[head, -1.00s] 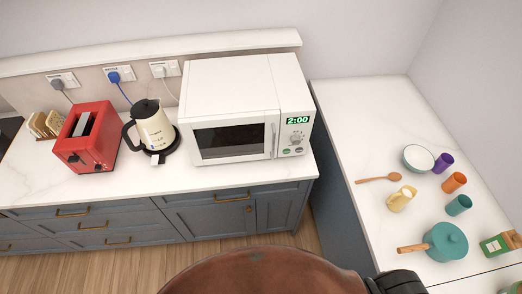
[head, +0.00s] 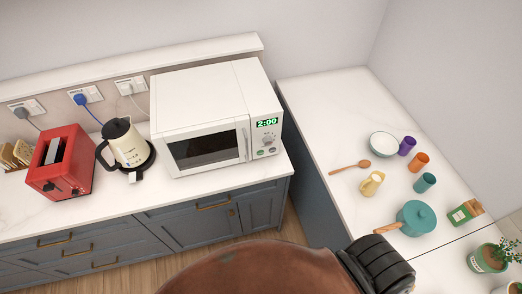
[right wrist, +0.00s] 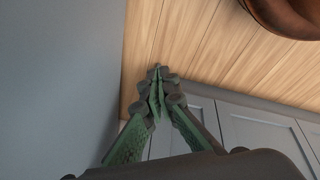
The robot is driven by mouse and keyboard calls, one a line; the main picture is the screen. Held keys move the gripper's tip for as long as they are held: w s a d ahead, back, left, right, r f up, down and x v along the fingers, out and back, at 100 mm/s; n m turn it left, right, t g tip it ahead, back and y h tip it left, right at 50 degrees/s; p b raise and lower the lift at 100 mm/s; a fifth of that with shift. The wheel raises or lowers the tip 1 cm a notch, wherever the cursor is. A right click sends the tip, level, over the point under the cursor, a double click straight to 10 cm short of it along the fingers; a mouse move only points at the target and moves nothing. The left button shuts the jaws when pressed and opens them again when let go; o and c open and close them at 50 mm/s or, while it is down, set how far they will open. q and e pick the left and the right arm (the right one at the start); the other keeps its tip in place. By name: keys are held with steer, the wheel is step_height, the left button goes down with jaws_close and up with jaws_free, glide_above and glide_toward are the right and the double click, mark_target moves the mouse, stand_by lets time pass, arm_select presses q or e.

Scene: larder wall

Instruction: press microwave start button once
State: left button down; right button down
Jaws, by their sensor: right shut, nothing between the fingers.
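The white microwave (head: 208,115) stands on the counter in the head view, its door shut. Its display (head: 267,123) reads 2:00 in green. Below the display are a round dial (head: 268,138) and two small buttons, a green one (head: 261,152) at left and a greyish one (head: 273,149) at right; their labels are too small to read. My right gripper (right wrist: 156,75) is shut and empty in the right wrist view, over the wooden floor and beside cabinet doors, away from the microwave. My left gripper is not in view.
A cream kettle (head: 127,146) and a red toaster (head: 62,160) stand left of the microwave. The side counter (head: 315,105) at right holds a bowl (head: 384,144), several cups and a teal pot (head: 416,217). The counter front before the microwave is clear.

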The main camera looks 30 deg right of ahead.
steer(key=w+d+r+n+t+p, duration=0.1)
steer(key=w+d+r+t+p, duration=0.1)
steer(key=w+r, duration=0.75)
steer(key=n+t+h+p, duration=0.1)
steer(key=n+t+p, duration=0.3)
steer(key=t+p, duration=0.3)
glide_toward(261, 153)
steer(key=s+d+f+p, duration=0.1)
steer(key=s+d+f, duration=0.35)
steer(key=d, duration=0.35)
steer(key=a+n+y, duration=0.2)
steer(key=a+n, duration=0.1)
steer(key=a+n+y+p, duration=0.1)
steer(key=a+n+y, duration=0.2)
steer(key=n, duration=0.1)
steer(key=a+n+y, duration=0.3)
steer(key=n, duration=0.1)
steer(key=shift+w+a+r+g, duration=0.1)
steer(key=shift+w+r+g, duration=0.1)
steer(key=shift+w+g, duration=0.15)
steer(key=w, duration=0.2)
steer(key=w+d, duration=0.1)
steer(key=w, duration=0.4)
steer(key=shift+w+d+b, duration=0.3)
steer(key=shift+d+b, duration=0.1)
steer(key=shift+w+d, duration=0.15)
steer(key=shift+w, duration=0.3)
